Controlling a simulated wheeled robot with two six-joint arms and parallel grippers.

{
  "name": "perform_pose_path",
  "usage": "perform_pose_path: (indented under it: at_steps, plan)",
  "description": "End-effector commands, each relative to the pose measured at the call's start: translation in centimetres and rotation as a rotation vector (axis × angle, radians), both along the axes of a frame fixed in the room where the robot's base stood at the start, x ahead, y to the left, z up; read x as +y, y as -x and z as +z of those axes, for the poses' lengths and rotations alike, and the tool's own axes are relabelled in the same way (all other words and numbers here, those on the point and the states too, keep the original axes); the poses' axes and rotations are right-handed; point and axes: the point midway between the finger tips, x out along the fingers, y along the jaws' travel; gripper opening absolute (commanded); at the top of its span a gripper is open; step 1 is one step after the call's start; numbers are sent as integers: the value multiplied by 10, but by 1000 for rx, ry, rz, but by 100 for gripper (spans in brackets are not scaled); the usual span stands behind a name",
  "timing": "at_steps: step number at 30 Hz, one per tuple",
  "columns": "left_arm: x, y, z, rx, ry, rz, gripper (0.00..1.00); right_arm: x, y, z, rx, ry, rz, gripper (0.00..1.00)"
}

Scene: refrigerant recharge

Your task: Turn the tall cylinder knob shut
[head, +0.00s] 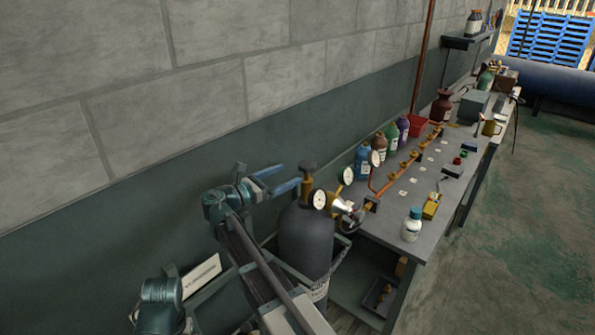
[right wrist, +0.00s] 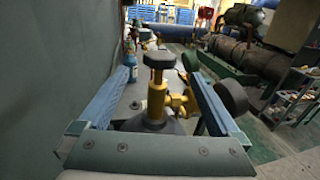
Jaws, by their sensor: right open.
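The tall cylinder (head: 305,240) is dark grey and stands upright at the near end of the bench. On its brass valve is a black knob (head: 308,168). In the right wrist view the knob (right wrist: 161,61) tops the brass stem (right wrist: 156,100), upright and near the middle. My right gripper (head: 291,174) is open just left of the knob in the head view. In the right wrist view its two blue fingers (right wrist: 158,73) lie either side of the valve, with no visible contact on the knob. My left gripper is not in view.
Pressure gauges (head: 320,199) sit right beside the valve; their dark backs (right wrist: 231,96) are close to the right finger in the wrist view. The bench (head: 385,227) carries bottles, a copper manifold (head: 392,177) and a white bottle (head: 412,224). The wall is close on the left.

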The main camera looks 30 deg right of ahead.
Motion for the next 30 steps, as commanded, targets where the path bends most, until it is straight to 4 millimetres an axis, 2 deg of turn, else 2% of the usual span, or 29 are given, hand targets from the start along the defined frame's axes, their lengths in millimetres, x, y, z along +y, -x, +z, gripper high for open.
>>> perform_pose_path:
  at_steps: [6,19,23,30]
  plan:
    - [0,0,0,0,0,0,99,16,3,0,0,0,0,99]
    - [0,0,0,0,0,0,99,15,3,0,0,0,-1,99]
    - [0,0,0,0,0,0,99,2,1,0,0,0,-4,99]
    - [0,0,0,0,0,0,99,-41,-7,0,0,0,-5,99]
